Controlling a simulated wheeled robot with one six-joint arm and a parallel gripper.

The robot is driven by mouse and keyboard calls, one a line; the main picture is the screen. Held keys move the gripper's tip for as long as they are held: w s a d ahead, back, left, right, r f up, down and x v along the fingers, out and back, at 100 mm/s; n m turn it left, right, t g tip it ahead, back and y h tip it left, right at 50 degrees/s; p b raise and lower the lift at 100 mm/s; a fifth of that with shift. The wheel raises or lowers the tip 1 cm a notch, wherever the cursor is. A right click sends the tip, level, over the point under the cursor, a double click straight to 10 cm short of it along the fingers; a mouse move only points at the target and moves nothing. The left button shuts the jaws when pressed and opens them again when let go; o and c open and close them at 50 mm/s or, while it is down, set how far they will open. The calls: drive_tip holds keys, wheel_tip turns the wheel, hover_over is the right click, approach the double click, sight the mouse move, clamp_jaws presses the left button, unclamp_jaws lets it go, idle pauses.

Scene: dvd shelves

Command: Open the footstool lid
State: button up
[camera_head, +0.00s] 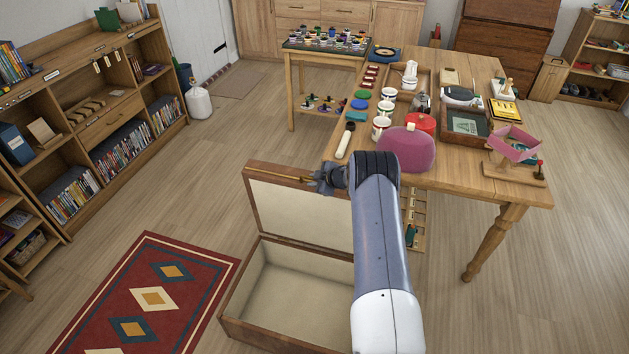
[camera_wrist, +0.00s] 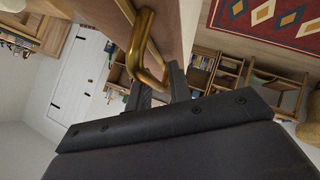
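The footstool is a wooden box (camera_head: 232,305) with a pale lining, on the floor at the lower middle of the head view. Its lid (camera_head: 290,218) stands raised, roughly upright at the far side, with its cream inner face towards me. A brass handle (camera_head: 290,177) is at the lid's top edge; it shows larger in the wrist view (camera_wrist: 141,42). My gripper (camera_head: 325,180) is at this handle, and its dark fingers (camera_wrist: 160,85) appear closed around the handle's near end. My arm hides the right part of the box and lid.
A wooden table (camera_head: 455,180) with jars, a pink cushion-like object (camera_head: 407,150) and other items stands just behind the lid. A red patterned rug (camera_head: 150,300) lies left of the box. Shelves (camera_head: 95,120) line the left wall. The floor between is clear.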

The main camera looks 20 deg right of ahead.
drive_tip(key=b+v, duration=0.1)
drive_tip(key=v, duration=0.9)
drive_tip(key=shift+s+d+r+b, duration=0.15)
drive_tip(key=shift+s+r+b, duration=0.15)
drive_tip(key=shift+b, duration=0.1)
drive_tip(key=shift+f, duration=0.1)
drive_tip(key=shift+c, duration=0.3)
